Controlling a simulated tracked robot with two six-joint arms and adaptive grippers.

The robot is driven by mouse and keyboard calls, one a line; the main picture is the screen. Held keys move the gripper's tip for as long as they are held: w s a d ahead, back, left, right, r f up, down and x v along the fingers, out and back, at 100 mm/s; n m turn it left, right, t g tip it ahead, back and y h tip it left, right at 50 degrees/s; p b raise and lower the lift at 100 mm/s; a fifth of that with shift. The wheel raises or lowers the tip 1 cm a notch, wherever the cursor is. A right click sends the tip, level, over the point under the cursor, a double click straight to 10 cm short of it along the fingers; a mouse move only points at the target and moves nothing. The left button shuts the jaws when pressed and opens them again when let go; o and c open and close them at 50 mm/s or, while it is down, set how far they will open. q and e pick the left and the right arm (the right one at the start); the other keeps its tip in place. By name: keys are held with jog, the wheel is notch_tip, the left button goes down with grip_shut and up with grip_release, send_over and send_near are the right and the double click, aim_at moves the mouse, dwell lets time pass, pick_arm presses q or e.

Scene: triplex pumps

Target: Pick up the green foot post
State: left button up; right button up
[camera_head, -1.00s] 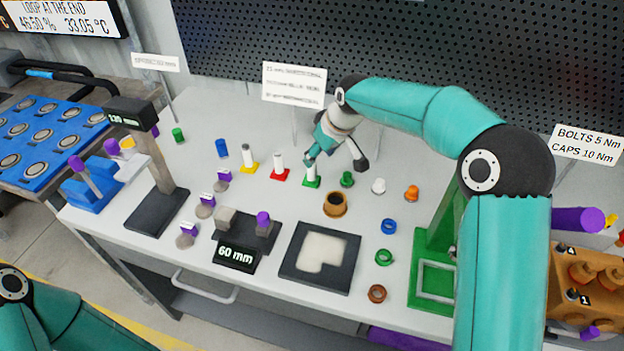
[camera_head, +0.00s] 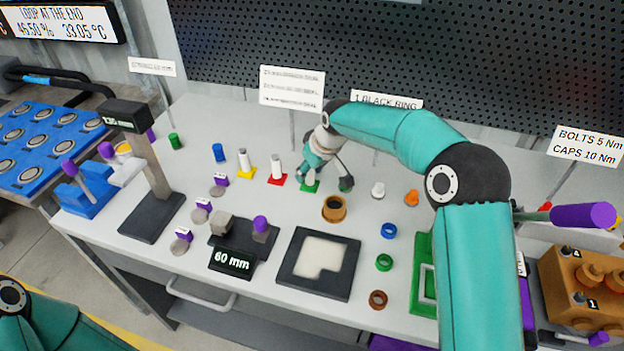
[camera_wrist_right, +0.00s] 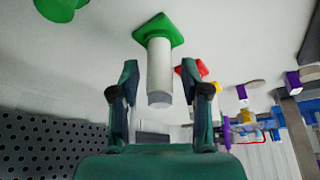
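The green foot post is a white cylinder on a square green foot (camera_head: 310,187). In the head view my right gripper hides most of its white shaft. In the right wrist view the post (camera_wrist_right: 159,70) shows whole, its green foot at the top of the picture. My right gripper (camera_head: 327,177) is open there, with one finger (camera_wrist_right: 160,85) on each side of the shaft and gaps between. I cannot tell how deep the post sits between the fingers. My left gripper is not in view; only part of my left arm shows at lower left.
Red-foot (camera_head: 277,170) and yellow-foot (camera_head: 245,163) posts stand left of the gripper. A green capped piece (camera_wrist_right: 60,8) is close by in the wrist view. A white piece (camera_head: 378,189), an orange piece (camera_head: 411,198) and a brown cup (camera_head: 335,208) stand right and in front.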

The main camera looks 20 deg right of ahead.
grip_shut()
jog(key=shift+r, duration=0.15)
